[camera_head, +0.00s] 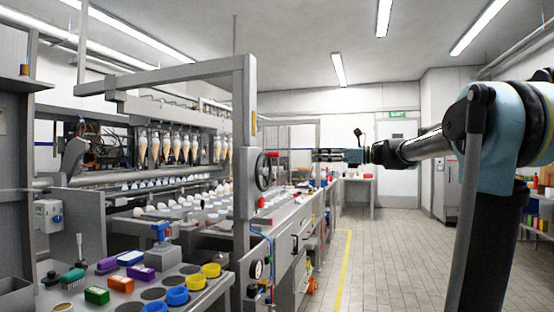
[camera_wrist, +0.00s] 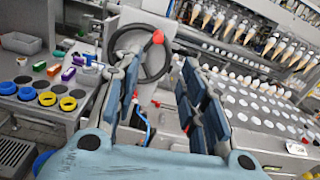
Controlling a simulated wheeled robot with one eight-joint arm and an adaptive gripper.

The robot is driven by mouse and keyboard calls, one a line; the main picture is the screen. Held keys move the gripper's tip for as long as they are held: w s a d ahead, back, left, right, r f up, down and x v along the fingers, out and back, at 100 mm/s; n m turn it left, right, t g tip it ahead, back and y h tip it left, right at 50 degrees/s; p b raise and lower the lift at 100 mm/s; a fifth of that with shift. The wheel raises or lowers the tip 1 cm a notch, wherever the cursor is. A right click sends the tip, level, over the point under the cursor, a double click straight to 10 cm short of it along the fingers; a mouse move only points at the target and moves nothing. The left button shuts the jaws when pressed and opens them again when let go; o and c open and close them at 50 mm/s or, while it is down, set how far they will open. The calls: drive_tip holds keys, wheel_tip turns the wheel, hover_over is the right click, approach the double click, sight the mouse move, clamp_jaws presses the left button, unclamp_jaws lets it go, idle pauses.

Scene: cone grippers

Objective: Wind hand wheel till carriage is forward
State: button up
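The hand wheel (camera_head: 264,172) is a dark ring with a red knob (camera_head: 272,154) at its upper right, on the grey post at the machine's end. In the wrist view the wheel (camera_wrist: 166,62) is seen past my fingers, with the red knob (camera_wrist: 157,37) at its top right. My gripper (camera_head: 316,155) is right of the wheel in the head view, apart from it. In the wrist view my gripper (camera_wrist: 160,72) is open and empty; the left finger covers part of the rim. The carriage with its row of cone grippers (camera_head: 182,147) hangs above the trays of white cups.
The bench (camera_head: 208,299) at the front left carries coloured boxes and yellow and blue rings (camera_head: 177,296). Red parts and a blue hose (camera_head: 268,240) are on the machine front below the wheel. The tiled aisle (camera_head: 385,262) right of the yellow line is clear.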

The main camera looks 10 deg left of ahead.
sight(276, 155)
drive_tip(key=a, duration=0.5)
drive_tip(key=w+a, duration=0.1)
drive_tip(key=a, duration=1.1)
drive_tip(key=shift+w+a, duration=0.15)
clamp_jaws()
